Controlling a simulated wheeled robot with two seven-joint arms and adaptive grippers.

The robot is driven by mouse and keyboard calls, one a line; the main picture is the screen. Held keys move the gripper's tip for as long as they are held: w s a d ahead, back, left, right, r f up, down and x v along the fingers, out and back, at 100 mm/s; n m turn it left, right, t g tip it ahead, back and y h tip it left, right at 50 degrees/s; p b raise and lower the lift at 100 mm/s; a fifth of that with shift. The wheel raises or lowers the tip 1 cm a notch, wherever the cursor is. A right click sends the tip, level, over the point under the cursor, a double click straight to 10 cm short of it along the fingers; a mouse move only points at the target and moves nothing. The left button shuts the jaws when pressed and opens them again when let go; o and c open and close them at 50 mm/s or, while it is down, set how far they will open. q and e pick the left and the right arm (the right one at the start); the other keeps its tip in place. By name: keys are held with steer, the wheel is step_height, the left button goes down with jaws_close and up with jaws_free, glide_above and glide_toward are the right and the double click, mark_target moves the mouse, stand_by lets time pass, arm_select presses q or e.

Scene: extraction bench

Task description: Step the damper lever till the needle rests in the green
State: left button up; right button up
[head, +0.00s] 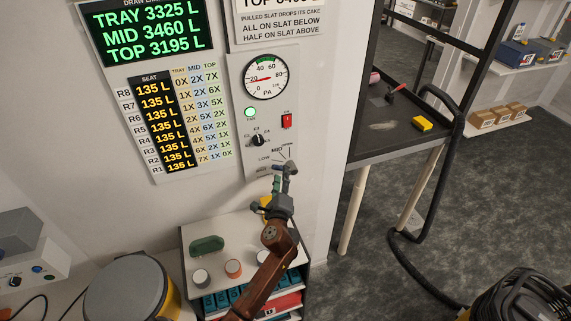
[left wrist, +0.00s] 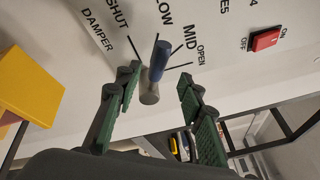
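The damper lever (left wrist: 161,62) has a blue handle on a grey hub and shows in the left wrist view in front of the SHUT, LOW, MID and OPEN marks; its exact mark is hard to tell. My left gripper (left wrist: 157,84) is open, with one green-padded finger on each side of the lever, apart from it. In the head view, my left gripper (head: 284,174) is at the bottom of the panel and hides most of the lever. My right gripper is not in view.
A red switch (head: 287,121), a black knob (head: 258,140) and a lit green lamp (head: 250,112) sit above the lever. A yellow block (left wrist: 30,92) is left of my fingers. Below stands a shelf unit (head: 226,232) with objects on top.

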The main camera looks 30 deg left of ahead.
mark_target(277, 170)
arm_select(q)
steer(key=shift+s+a+r, duration=0.15)
steer(key=shift+a+r, duration=0.55)
steer(key=shift+a, duration=0.35)
steer(key=x, duration=0.2)
steer(key=shift+w+f, duration=0.3)
steer(key=shift+w, duration=0.05)
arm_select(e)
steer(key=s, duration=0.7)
arm_select(q)
steer(key=shift+w+a+f, duration=0.1)
steer(key=shift+w+f, duration=0.4)
steer(key=shift+w, duration=0.35)
steer(key=shift+w+f, duration=0.1)
steer(key=shift+w, duration=0.2)
steer(key=shift+s+r, duration=0.4)
steer(key=shift+s, duration=0.4)
steer(key=shift+c, duration=0.6)
steer(key=shift+w+f, duration=0.2)
steer(key=shift+w, duration=0.25)
steer(key=c, duration=0.5)
steer(key=shift+s+r, duration=0.1)
steer(key=shift+s, duration=0.05)
steer(key=shift+c, duration=0.7)
jaws_close()
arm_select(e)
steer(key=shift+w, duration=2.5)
